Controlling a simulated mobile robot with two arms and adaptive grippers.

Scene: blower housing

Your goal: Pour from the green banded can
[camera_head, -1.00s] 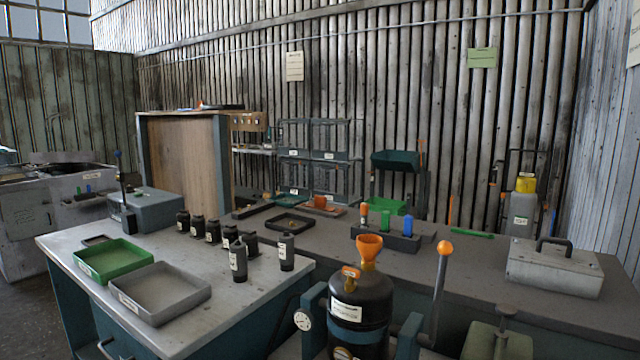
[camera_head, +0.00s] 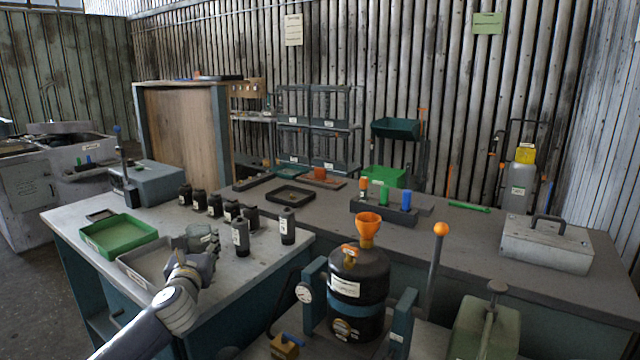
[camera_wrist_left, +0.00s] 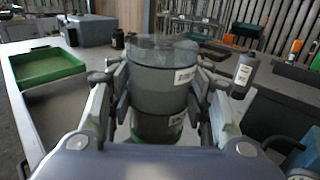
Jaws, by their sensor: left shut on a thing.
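My left gripper (camera_head: 203,250) is shut on a wide grey can (camera_wrist_left: 162,80). The can looks upright and has a white label; a small green strip shows low on it in the left wrist view. In the head view the can (camera_head: 198,235) is partly hidden by the gripper and appears over the back part of the grey tray (camera_head: 130,270). An orange funnel (camera_head: 367,226) stands on top of a black tank (camera_head: 360,284), to the right of and apart from the can. My right gripper is not in view.
Two dark grey labelled bottles (camera_head: 240,238) stand just right of the can, with several small black jars (camera_head: 214,206) behind. A green tray (camera_head: 120,237) lies to the left. A lever with an orange knob (camera_head: 441,229) rises right of the tank.

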